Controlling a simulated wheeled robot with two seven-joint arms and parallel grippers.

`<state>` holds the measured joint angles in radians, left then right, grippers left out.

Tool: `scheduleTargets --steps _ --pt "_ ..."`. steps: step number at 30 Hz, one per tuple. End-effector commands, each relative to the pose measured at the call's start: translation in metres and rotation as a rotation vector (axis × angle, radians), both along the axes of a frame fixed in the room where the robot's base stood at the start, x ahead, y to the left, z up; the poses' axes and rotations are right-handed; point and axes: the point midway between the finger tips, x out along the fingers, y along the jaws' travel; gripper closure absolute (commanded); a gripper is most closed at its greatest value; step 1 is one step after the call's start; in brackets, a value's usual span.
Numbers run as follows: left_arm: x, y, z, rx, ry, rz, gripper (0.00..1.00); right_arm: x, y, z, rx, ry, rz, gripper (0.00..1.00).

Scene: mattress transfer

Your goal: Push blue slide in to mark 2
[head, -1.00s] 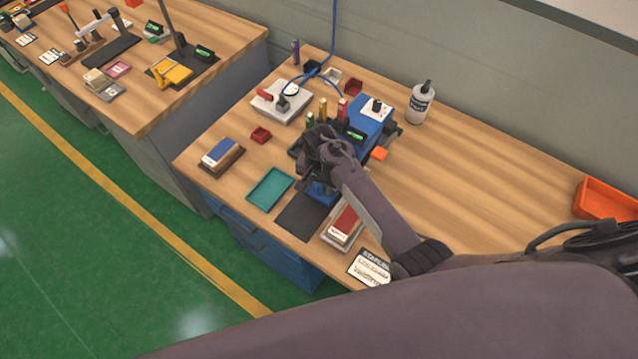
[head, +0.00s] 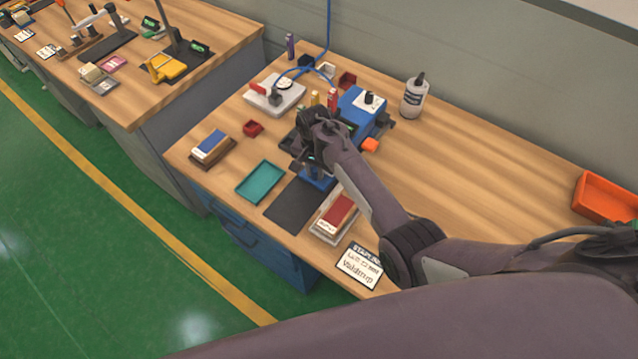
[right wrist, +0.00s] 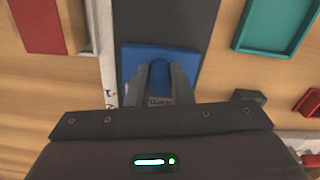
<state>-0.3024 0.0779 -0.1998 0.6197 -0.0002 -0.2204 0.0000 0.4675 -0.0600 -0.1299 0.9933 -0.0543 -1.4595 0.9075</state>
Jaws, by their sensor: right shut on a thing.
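The blue slide (head: 318,178) sits at the far end of a dark strip on the bench, in front of the blue machine (head: 360,108). My right gripper (head: 312,160) comes down over it in the head view and partly hides it. In the right wrist view, the two fingers of my right gripper (right wrist: 160,80) are shut on the raised blue grip of the blue slide (right wrist: 133,58). A pale strip with dark markings (right wrist: 107,60) runs along the slide's left side; I cannot read mark 2. My left gripper is out of view.
A teal tray (head: 261,182) and a red-topped block (head: 338,212) flank the dark strip (head: 292,207). The bench's right half is mostly clear.

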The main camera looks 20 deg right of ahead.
Motion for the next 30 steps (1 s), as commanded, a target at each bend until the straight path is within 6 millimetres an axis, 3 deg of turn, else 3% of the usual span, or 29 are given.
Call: scheduleTargets --steps 3,9,10,15,24,30 --pt "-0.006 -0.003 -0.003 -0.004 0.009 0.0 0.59 0.003 -0.002 0.001 -0.002 0.003 -0.002 1.0" --pt "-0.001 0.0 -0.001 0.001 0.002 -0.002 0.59 0.002 -0.002 0.001 -0.002 0.005 -0.003 1.0" --pt "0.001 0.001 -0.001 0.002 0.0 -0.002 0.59 0.002 -0.002 0.001 -0.002 0.005 -0.003 0.79" --pt "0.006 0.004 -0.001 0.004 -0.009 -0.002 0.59 0.002 -0.002 0.001 -0.002 0.004 -0.002 0.59" --pt "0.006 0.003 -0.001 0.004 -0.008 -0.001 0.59 0.002 -0.001 0.003 -0.002 0.003 -0.002 0.59" --pt "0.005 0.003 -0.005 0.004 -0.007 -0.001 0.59 0.002 -0.002 0.029 0.0 0.001 -0.002 0.59"
